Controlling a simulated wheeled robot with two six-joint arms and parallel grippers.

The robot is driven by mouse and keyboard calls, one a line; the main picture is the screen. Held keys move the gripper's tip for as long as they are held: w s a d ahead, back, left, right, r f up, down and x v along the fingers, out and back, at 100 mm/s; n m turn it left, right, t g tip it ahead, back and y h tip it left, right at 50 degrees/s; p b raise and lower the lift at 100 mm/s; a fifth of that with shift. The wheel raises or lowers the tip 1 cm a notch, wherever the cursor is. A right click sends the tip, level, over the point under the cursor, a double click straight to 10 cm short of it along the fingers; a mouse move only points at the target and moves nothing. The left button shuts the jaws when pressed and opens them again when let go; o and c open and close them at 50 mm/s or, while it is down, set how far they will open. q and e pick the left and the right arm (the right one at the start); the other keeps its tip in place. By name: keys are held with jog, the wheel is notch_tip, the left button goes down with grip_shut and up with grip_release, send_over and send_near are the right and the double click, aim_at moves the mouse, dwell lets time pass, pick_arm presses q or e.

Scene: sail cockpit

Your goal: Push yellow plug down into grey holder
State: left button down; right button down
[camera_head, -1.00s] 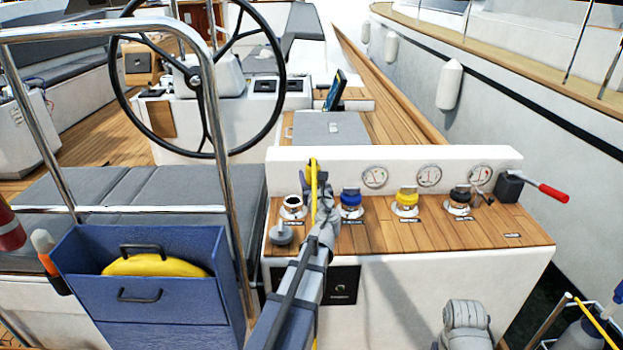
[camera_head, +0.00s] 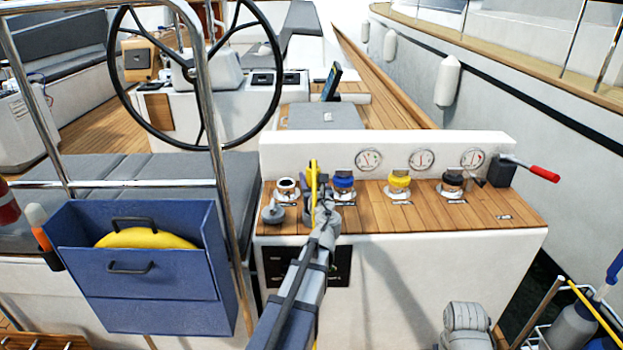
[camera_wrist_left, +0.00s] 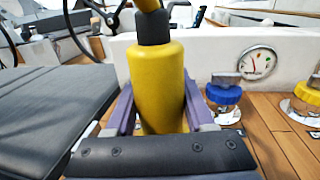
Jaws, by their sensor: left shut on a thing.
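My left gripper (camera_head: 320,204) is shut on the yellow plug (camera_head: 314,175), which stands upright between its fingers. In the left wrist view the plug (camera_wrist_left: 156,85) is a yellow cylinder with a dark grey neck and a yellow part above. Its lower end is hidden behind the gripper. In the head view the plug overlaps the wooden panel between a black-and-white round fitting (camera_head: 287,187) and a blue-capped fitting (camera_head: 344,183). I cannot make out a grey holder for certain, nor whether the plug touches one.
The wooden panel (camera_head: 425,212) also carries a yellow-capped fitting (camera_head: 399,181), a dark-capped fitting (camera_head: 452,184) and a grey cap (camera_head: 272,214). A white upright with gauges (camera_head: 368,159) stands behind. A red-handled lever (camera_head: 543,173) is at right; a blue box (camera_head: 150,282) and steel rail (camera_head: 205,110) are left.

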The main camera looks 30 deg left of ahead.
pick_arm(q)
jog(key=shift+f+b, duration=0.85)
jog(key=shift+f, duration=0.4)
jog(key=shift+f+b, duration=0.6)
dwell(0.4)
jog(key=c, duration=0.5)
grip_release()
jog(key=shift+c, duration=0.2)
jog(key=v, duration=1.1)
jog(key=shift+r, duration=0.1)
